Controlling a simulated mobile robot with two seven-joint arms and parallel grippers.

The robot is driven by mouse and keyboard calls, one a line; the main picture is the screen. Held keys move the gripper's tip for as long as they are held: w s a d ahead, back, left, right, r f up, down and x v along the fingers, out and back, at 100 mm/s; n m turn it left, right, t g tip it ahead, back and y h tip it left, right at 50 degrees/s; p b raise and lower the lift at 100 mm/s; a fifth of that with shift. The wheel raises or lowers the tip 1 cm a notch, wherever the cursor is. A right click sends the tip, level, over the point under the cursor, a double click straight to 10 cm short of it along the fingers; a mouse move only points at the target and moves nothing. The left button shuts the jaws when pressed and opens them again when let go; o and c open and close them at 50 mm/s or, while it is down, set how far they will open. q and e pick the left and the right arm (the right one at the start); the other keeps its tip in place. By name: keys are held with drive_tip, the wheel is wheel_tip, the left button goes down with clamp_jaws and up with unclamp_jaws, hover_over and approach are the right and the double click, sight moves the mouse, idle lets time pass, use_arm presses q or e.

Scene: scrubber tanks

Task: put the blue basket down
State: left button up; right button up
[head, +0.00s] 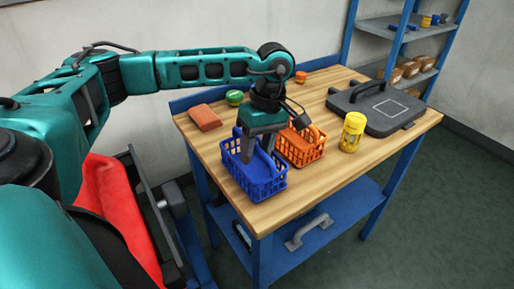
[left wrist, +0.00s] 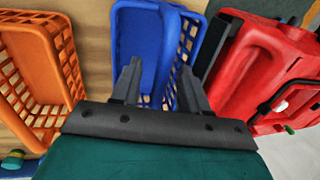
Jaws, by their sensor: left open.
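The blue basket (head: 262,185) stands upright on the wooden worktop near its front-left edge. It also shows in the left wrist view (left wrist: 139,35), with its handle between and beyond my finger tips. My left gripper (head: 260,154) points down into the basket's top, at its handle. In the left wrist view my left gripper (left wrist: 160,72) has its two fingers apart, over the basket. I cannot tell whether a finger touches the handle. My right gripper is in neither view.
An orange basket (head: 299,151) stands close right of the blue one, with a yellow canister (head: 352,132) beyond. A brick-red block (head: 204,118), a green item (head: 234,97) and a dark case (head: 376,108) lie on the worktop. A red machine (head: 115,205) stands left.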

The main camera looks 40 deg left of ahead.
use_arm(q)
wheel_tip(320, 180, up, 12)
drive_tip(key=w, duration=0.2)
drive_tip(key=shift+w+d+p, duration=0.15)
drive_tip(key=shift+d+p, duration=0.15)
drive_tip(key=shift+d, duration=0.05)
idle(0.5)
